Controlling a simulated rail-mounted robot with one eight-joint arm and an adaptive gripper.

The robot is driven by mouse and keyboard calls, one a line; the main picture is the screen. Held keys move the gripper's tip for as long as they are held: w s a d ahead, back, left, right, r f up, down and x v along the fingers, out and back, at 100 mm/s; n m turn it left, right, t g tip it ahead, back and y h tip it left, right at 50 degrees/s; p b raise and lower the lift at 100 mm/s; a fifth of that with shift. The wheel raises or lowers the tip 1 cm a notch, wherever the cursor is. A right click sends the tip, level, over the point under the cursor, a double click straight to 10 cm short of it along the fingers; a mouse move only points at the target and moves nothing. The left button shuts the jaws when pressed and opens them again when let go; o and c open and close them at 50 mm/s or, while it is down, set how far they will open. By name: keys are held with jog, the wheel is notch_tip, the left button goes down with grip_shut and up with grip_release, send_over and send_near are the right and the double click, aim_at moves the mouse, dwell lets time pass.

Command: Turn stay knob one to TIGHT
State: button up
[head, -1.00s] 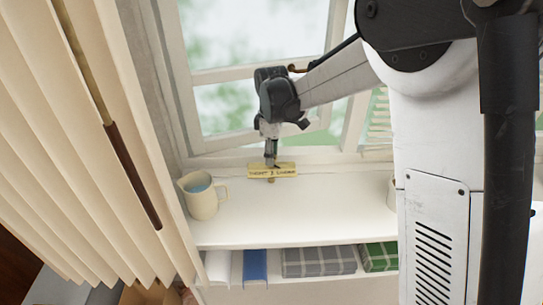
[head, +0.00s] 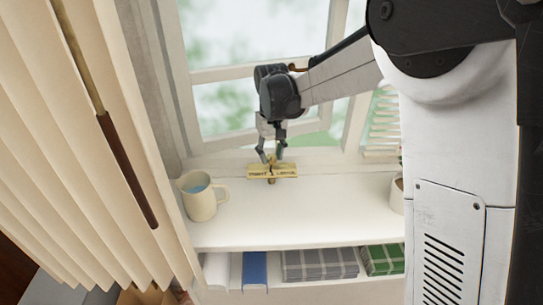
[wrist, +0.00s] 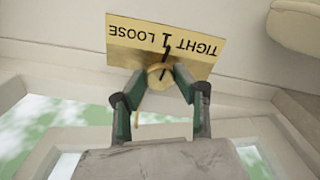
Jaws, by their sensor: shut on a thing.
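A yellow plate reading TIGHT 1 LOOSE (head: 287,171) sits at the back of the sill, below the window; TIGHT is on its left. In the wrist view the plate (wrist: 125,38) appears upside down, with TIGHT on the right. A round brass stay knob (wrist: 160,75) sits at the plate's edge. Its dark pointer runs toward the 1, leaning slightly to the TIGHT side. My gripper (wrist: 160,73) is shut on the knob, one finger on each side. In the head view my gripper (head: 271,159) reaches down at the plate; its fingers partly hide the knob.
A cream jug (head: 201,205) stands on the white sill (head: 300,220) left of the plate. A pot (head: 397,195) is partly hidden at the right. Pleated curtains (head: 60,150) hang at the left. The sill in front of the plate is clear.

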aim_at(271, 157)
jog(key=m, duration=0.5)
jog(key=shift+m+b, duration=0.3)
jog(key=shift+b, duration=0.05)
jog(key=shift+m, duration=2.2)
jog(key=o, duration=1.1)
jog(key=shift+r, duration=0.1)
notch_tip(271, 157, up, 12)
jog(key=shift+f, duration=0.1)
